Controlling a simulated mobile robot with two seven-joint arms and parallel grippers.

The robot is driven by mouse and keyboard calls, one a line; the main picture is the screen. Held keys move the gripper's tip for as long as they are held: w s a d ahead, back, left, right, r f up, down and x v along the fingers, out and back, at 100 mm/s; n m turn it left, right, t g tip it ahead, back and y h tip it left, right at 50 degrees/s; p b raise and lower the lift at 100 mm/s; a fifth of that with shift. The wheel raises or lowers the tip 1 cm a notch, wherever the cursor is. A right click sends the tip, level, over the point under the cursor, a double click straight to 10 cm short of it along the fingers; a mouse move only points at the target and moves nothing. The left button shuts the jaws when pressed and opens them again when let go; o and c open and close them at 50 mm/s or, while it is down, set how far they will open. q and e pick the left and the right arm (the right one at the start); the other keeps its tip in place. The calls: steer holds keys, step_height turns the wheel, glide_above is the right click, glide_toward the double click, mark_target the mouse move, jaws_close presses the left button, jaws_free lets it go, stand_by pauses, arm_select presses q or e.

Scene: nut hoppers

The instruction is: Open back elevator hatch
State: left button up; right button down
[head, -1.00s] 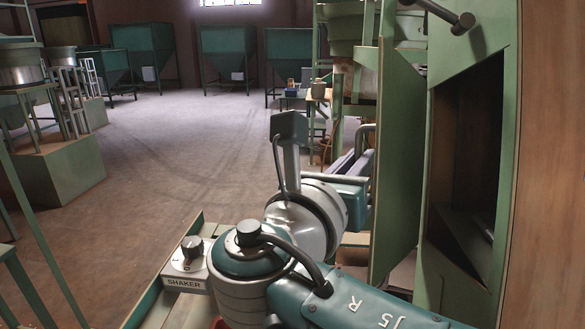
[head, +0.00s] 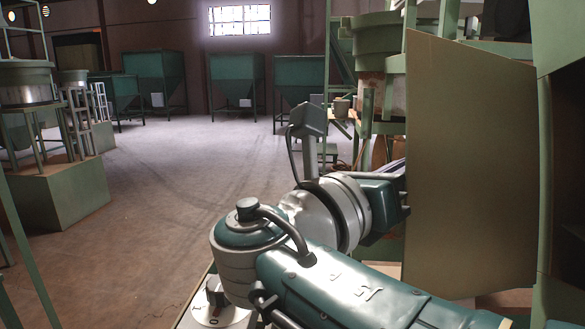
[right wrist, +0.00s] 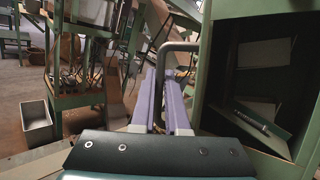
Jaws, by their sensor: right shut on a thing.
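The hatch (head: 465,160) is a tall flat panel with green edges, standing swung out from the green elevator housing at the right of the head view. Its broad face is toward me. In the right wrist view the dark housing opening (right wrist: 262,85) shows on the right, with a ledge inside. A grey bent bar handle (right wrist: 178,47) runs down between the pale purple fingers of my right gripper (right wrist: 162,90), which is shut on it. In the head view the hatch hides most of these fingers. My left gripper is out of view.
A control box with a dark knob (head: 215,290) sits low beside my right arm. Green hoppers (head: 237,80) line the far wall, and machines on plinths (head: 62,195) stand at the left. The brown floor (head: 190,170) between is open.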

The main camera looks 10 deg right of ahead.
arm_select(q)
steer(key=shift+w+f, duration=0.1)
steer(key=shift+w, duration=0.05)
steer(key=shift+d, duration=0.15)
arm_select(e)
steer(key=c, duration=0.9)
jaws_free()
